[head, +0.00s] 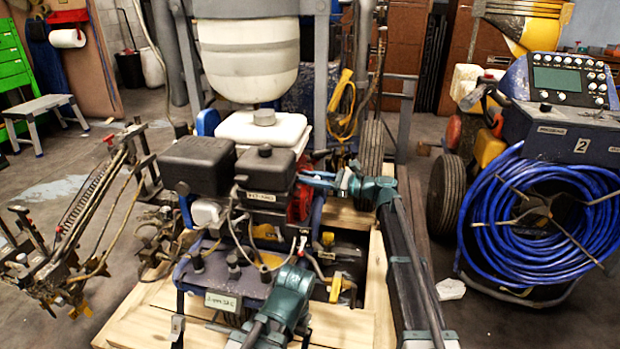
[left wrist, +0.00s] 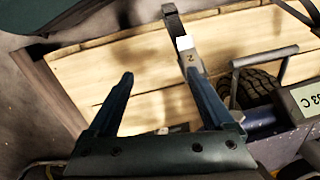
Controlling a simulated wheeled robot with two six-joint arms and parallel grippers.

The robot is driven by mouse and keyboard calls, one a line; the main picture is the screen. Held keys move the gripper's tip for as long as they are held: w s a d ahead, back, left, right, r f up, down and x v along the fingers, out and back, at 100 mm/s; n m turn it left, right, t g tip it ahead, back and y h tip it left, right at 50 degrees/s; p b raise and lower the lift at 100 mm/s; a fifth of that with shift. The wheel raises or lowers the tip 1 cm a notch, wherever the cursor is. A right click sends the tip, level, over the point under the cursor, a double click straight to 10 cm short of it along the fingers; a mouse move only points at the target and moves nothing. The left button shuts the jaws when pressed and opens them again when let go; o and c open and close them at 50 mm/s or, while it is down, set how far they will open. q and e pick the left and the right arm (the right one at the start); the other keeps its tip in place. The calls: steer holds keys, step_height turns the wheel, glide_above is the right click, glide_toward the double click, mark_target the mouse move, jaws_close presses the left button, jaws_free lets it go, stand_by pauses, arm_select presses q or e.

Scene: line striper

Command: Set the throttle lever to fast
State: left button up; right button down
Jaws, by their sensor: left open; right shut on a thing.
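The striper's black engine (head: 265,168) sits in the middle of the head view, with a red part (head: 300,203) on its right side. My right gripper (head: 318,178) reaches in from the right. Its blue fingers are shut at the engine's right side, on what seems to be the throttle lever. The fingers hide the lever, so its setting cannot be read. My left gripper's teal body (head: 288,298) is low in the head view, in front of the engine deck. In the left wrist view the left gripper (left wrist: 158,78) is open, with its fingers spread above wooden boards.
The striper stands on a wooden pallet (head: 140,318); its boards also show in the left wrist view (left wrist: 90,75). A blue hose reel (head: 480,205) stands at the right.

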steer(key=shift+s+a+m+t+h, duration=0.15)
steer(key=shift+s+m+t+h, duration=0.2)
steer(key=shift+m+t+h, duration=0.6)
steer(key=shift+s+a+m+t+h, duration=0.1)
steer(key=shift+s+m+t+h, duration=0.4)
steer(key=shift+t, duration=0.95)
steer(key=shift+w+y, duration=0.2)
steer(key=shift+y, duration=0.05)
steer(key=c, duration=0.8)
jaws_free()
steer(key=shift+w, duration=0.1)
